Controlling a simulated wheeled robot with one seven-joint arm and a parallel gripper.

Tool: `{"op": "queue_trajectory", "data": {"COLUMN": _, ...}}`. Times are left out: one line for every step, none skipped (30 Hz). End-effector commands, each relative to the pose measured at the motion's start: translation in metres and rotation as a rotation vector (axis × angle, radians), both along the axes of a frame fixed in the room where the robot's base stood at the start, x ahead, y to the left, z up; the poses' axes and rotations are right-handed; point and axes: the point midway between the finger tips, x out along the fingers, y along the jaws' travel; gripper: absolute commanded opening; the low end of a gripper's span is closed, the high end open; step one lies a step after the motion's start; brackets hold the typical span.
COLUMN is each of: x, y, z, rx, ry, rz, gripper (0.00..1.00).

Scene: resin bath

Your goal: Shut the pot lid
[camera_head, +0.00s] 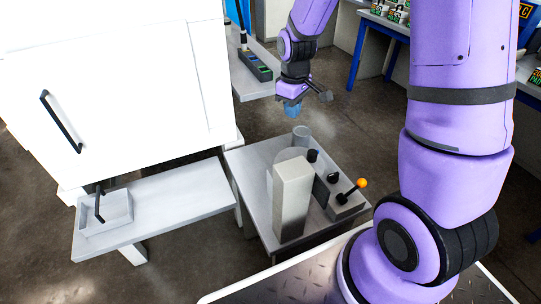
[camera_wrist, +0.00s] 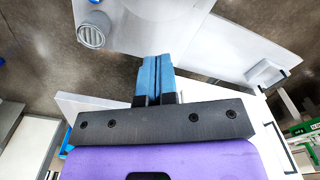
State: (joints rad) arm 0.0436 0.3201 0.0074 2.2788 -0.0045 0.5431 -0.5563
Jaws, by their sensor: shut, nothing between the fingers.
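My gripper (camera_head: 292,109) is above and beyond the far edge of the small grey table, its blue fingers pointing down. In the wrist view the blue fingers (camera_wrist: 156,76) are together with nothing between them. A pale round disc-like part (camera_head: 290,154), perhaps the pot lid, shows behind a tall pale block (camera_head: 292,195) that hides much of it. I cannot tell whether it is open or shut. A grey cylinder (camera_head: 301,136) stands just beyond it; in the wrist view a ribbed grey cylinder (camera_wrist: 94,32) shows at upper left. My gripper appears apart from them.
A box with an orange-knobbed lever (camera_head: 362,183) stands on the table's right side. A white cabinet with a black handle (camera_head: 61,121) fills the left. A low bench (camera_head: 175,203) carries a shallow tray (camera_head: 118,221). Another bench (camera_head: 250,84) stands behind.

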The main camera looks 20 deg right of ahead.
Motion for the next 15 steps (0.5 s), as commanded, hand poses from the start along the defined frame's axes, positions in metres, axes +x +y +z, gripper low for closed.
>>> {"op": "queue_trajectory", "data": {"x": 0.0, "y": 0.0, "z": 0.003, "rx": 0.0, "ry": -0.001, "rz": 0.0, "gripper": 0.0}}
{"op": "queue_trajectory", "data": {"x": 0.0, "y": 0.0, "z": 0.004, "rx": 0.0, "ry": -0.001, "rz": 0.0, "gripper": 0.0}}
{"op": "queue_trajectory", "data": {"x": 0.001, "y": 0.0, "z": 0.006, "rx": 0.0, "ry": -0.002, "rz": 0.0, "gripper": 0.0}}
{"op": "queue_trajectory", "data": {"x": 0.001, "y": 0.0, "z": 0.008, "rx": 0.0, "ry": -0.002, "rz": 0.0, "gripper": 0.0}}
{"op": "queue_trajectory", "data": {"x": 0.001, "y": 0.0, "z": 0.01, "rx": 0.0, "ry": -0.002, "rz": 0.0, "gripper": 0.0}}
{"op": "queue_trajectory", "data": {"x": 0.001, "y": 0.0, "z": 0.012, "rx": 0.0, "ry": -0.002, "rz": 0.0, "gripper": 0.0}}
{"op": "queue_trajectory", "data": {"x": 0.001, "y": 0.0, "z": 0.013, "rx": 0.0, "ry": -0.002, "rz": 0.0, "gripper": 0.0}}
{"op": "queue_trajectory", "data": {"x": 0.001, "y": 0.0, "z": 0.015, "rx": 0.0, "ry": -0.002, "rz": 0.0, "gripper": 0.0}}
{"op": "queue_trajectory", "data": {"x": 0.001, "y": 0.0, "z": 0.017, "rx": 0.0, "ry": -0.002, "rz": 0.0, "gripper": 0.0}}
{"op": "queue_trajectory", "data": {"x": 0.001, "y": 0.0, "z": 0.018, "rx": 0.0, "ry": -0.002, "rz": 0.0, "gripper": 0.0}}
{"op": "queue_trajectory", "data": {"x": 0.001, "y": 0.0, "z": 0.02, "rx": 0.0, "ry": -0.002, "rz": 0.0, "gripper": 0.0}}
{"op": "queue_trajectory", "data": {"x": 0.0, "y": 0.0, "z": 0.022, "rx": 0.0, "ry": -0.002, "rz": 0.0, "gripper": 0.0}}
{"op": "queue_trajectory", "data": {"x": 0.0, "y": 0.0, "z": 0.023, "rx": 0.0, "ry": -0.002, "rz": 0.0, "gripper": 0.0}}
{"op": "queue_trajectory", "data": {"x": 0.0, "y": 0.0, "z": 0.025, "rx": 0.0, "ry": -0.001, "rz": 0.0, "gripper": 0.0}}
{"op": "queue_trajectory", "data": {"x": 0.0, "y": 0.0, "z": 0.027, "rx": 0.0, "ry": -0.001, "rz": 0.0, "gripper": 0.0}}
